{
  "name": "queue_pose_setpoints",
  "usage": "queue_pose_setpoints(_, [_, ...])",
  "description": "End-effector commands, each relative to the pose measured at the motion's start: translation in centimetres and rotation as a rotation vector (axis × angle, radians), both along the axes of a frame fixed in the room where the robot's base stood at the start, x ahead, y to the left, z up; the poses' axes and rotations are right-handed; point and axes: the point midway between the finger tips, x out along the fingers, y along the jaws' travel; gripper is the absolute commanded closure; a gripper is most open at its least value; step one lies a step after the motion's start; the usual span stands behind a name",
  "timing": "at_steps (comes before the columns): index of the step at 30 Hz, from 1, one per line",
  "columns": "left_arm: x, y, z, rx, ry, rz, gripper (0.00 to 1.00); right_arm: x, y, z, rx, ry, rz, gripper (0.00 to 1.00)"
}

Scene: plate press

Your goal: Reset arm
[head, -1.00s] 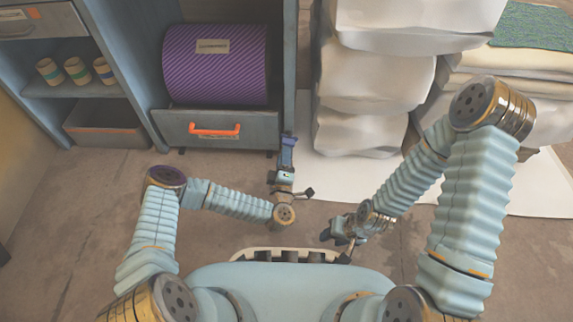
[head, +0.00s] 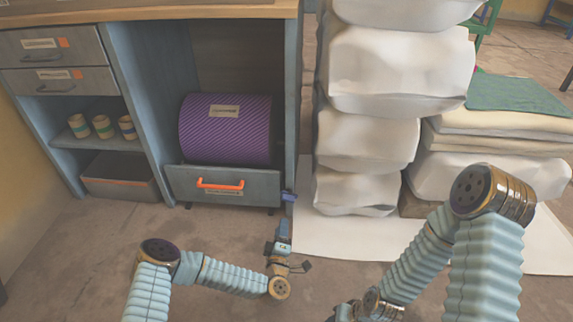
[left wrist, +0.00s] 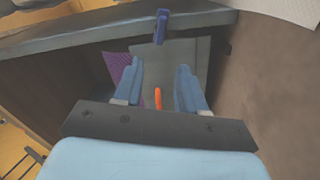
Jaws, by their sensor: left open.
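My left gripper (head: 283,226) is open and empty, low in front of the cabinet's right post in the head view. In the left wrist view its two blue fingers (left wrist: 158,88) stand apart, with the drawer's orange handle (left wrist: 158,98) seen beyond the gap. A small dark blue piece (head: 288,197) sits just past the fingertips at the post; it also shows on the cabinet edge in the left wrist view (left wrist: 161,27). My right arm comes in from the right, and its gripper is mostly cut off by the bottom edge.
The cabinet holds a purple striped roll (head: 225,129) above a drawer (head: 256,186) with an orange handle (head: 220,184). Several cups stand on a left shelf, above a bin (head: 122,180). Stacked white bundles (head: 366,137) stand right on a white sheet (head: 350,242). Floor before the cabinet is clear.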

Motion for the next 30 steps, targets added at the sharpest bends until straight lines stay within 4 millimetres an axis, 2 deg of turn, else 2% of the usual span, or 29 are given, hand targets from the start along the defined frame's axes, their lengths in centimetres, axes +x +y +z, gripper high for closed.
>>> queue_pose_setpoints(5, [-0.5, -0.9, -0.2, 0.034, 0.029, -0.066, 0.6, 0.0, 0.0, 0.0, 0.0, 0.0, 0.0, 0.57])
queue_pose_setpoints(8, [-2.5, -2.9, -1.2, 0.15, 0.137, -0.261, 0.6, 0.0, 0.0, 0.0, 0.0, 0.0, 0.0, 0.57])
queue_pose_setpoints(9, [-4.2, -3.6, -2.1, 0.219, 0.21, -0.369, 0.6, 0.0, 0.0, 0.0, 0.0, 0.0, 0.0, 0.57])
queue_pose_setpoints(11, [-7.6, -3.4, -3.8, 0.339, 0.348, -0.53, 0.6, 0.0, 0.0, 0.0, 0.0, 0.0, 0.0, 0.57])
queue_pose_setpoints(12, [-10.2, -2.6, -4.9, 0.414, 0.453, -0.626, 0.6, 0.0, 0.0, 0.0, 0.0, 0.0, 0.0, 0.57])
queue_pose_setpoints(14, [-13.9, -0.7, -5.9, 0.501, 0.601, -0.736, 0.6, 0.0, 0.0, 0.0, 0.0, 0.0, 0.0, 0.57])
queue_pose_setpoints(15, [-16.2, 0.7, -6.3, 0.543, 0.688, -0.789, 0.6, 0.0, 0.0, 0.0, 0.0, 0.0, 0.0, 0.57])
queue_pose_setpoints(17, [-19.2, 2.8, -6.4, 0.586, 0.81, -0.849, 0.6, 0.0, 0.0, 0.0, 0.0, 0.0, 0.0, 0.57])
queue_pose_setpoints(20, [-23.9, 5.9, -5.7, 0.623, 0.987, -0.921, 0.6, 0.0, 0.0, 0.0, 0.0, 0.0, 0.0, 0.57])
queue_pose_setpoints(23, [-28.2, 8.5, -4.0, 0.624, 1.145, -0.968, 0.6, 0.0, 0.0, 0.3, 0.0, 0.001, 0.0, 0.57])
queue_pose_setpoints(24, [-27.8, 8.1, -1.7, 0.622, 1.132, -0.969, 0.6, -0.1, 0.0, 2.9, 0.0, 0.003, 0.001, 0.57])
queue_pose_setpoints(30, [-27.9, 7.8, 4.2, 0.621, 1.13, -0.977, 0.6, -0.3, 0.3, 9.0, 0.003, 0.004, 0.008, 0.57])
